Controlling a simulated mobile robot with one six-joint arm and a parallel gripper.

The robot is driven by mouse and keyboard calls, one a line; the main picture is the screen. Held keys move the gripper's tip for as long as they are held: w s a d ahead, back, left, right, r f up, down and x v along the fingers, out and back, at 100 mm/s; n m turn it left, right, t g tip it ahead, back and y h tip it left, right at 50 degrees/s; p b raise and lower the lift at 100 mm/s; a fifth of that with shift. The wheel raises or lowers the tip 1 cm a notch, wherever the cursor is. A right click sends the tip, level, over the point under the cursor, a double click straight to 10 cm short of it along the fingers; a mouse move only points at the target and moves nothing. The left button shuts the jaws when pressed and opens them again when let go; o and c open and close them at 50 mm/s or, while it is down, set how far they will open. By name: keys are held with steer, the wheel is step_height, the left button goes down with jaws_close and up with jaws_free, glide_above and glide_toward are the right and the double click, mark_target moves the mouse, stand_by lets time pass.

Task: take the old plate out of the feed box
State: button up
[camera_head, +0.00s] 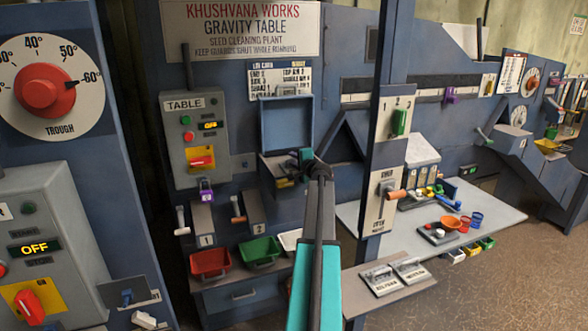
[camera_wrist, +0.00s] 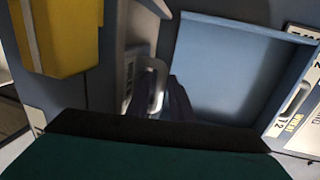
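The feed box (camera_head: 290,165) is blue, on the front of the gravity table, with its lid (camera_head: 287,123) standing open. The lid also shows in the wrist view (camera_wrist: 225,65). My gripper (camera_head: 303,157) is at the box opening, and my arm hides the box's right side. In the wrist view, a pale loop handle (camera_wrist: 155,80) stands beside my dark fingers (camera_wrist: 176,98). It may belong to the old plate, whose body I cannot make out. The fingers overlap the handle's edge in the picture; I cannot tell whether they grip it.
A yellow part (camera_wrist: 60,35) is close by at the upper left of the wrist view. Red (camera_head: 210,263) and green (camera_head: 260,250) bins sit below the box. A post with switches (camera_head: 390,115) stands to the right. A bench (camera_head: 480,205) holds small parts.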

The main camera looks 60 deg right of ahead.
jaws_close()
steer(key=shift+r, duration=0.1)
stand_by(0.3)
steer(key=shift+r+b, duration=0.85)
steer(key=shift+r, duration=0.9)
steer(key=f+b+v, duration=0.1)
steer(key=b+v, duration=0.3)
steer(key=v, duration=1.2)
steer(key=shift+s+f+b, duration=0.2)
steer(key=shift+f+b, duration=0.1)
